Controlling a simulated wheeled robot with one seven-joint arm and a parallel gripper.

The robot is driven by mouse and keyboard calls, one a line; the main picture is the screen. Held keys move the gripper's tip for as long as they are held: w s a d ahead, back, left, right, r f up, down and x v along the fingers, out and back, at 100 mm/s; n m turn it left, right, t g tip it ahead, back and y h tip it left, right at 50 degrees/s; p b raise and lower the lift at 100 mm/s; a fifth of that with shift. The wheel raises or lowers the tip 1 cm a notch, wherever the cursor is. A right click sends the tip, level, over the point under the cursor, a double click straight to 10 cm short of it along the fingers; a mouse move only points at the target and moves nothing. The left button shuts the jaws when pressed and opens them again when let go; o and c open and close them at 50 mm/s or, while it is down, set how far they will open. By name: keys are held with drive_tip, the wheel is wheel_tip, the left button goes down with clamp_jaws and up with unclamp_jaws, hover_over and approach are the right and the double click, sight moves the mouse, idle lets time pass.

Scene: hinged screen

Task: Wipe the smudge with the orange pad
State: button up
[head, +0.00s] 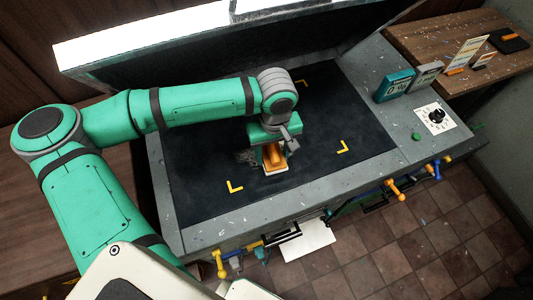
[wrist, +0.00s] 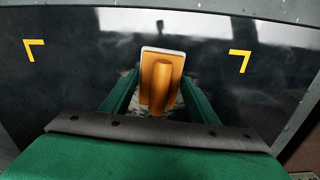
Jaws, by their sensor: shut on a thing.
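The orange pad (head: 273,157) has a raised orange grip and a pale underside. My gripper (head: 272,150) is shut on it, over the dark panel (head: 205,195). In the wrist view the pad (wrist: 162,78) sits between my two green fingers (wrist: 158,95). The smudge (head: 246,156) is a greyish speckled patch on the panel, just left of the pad in the head view. Part of it is hidden by the pad and gripper. I cannot tell whether the pad touches the panel.
Yellow corner marks (head: 234,187) lie on the panel. A raised hinged screen (head: 215,50) stands behind it. Coloured handles (head: 394,190) stick out along the front edge.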

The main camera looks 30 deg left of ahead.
drive_tip(key=shift+w+d+f, duration=0.15)
drive_tip(key=shift+w+d, duration=1.15)
drive_tip(key=shift+w, duration=0.2)
drive_tip(key=shift+w+d, duration=1.05)
drive_tip(key=shift+w, duration=0.2)
drive_tip(key=shift+w+a, duration=0.9)
drive_tip(key=shift+a, duration=0.2)
drive_tip(key=shift+s+a, duration=1.15)
drive_tip(key=shift+s, duration=0.15)
drive_tip(key=shift+s+a, duration=1.1)
drive_tip(key=shift+s, duration=0.2)
drive_tip(key=shift+s+a, duration=1.3)
drive_tip(key=shift+s, duration=0.3)
drive_tip(key=shift+s+a, duration=2.05)
drive_tip(key=shift+s, duration=0.3)
drive_tip(key=shift+w+a, duration=0.85)
drive_tip(key=shift+a, duration=0.2)
drive_tip(key=shift+w+d, duration=1.2)
drive_tip(key=shift+w, duration=0.25)
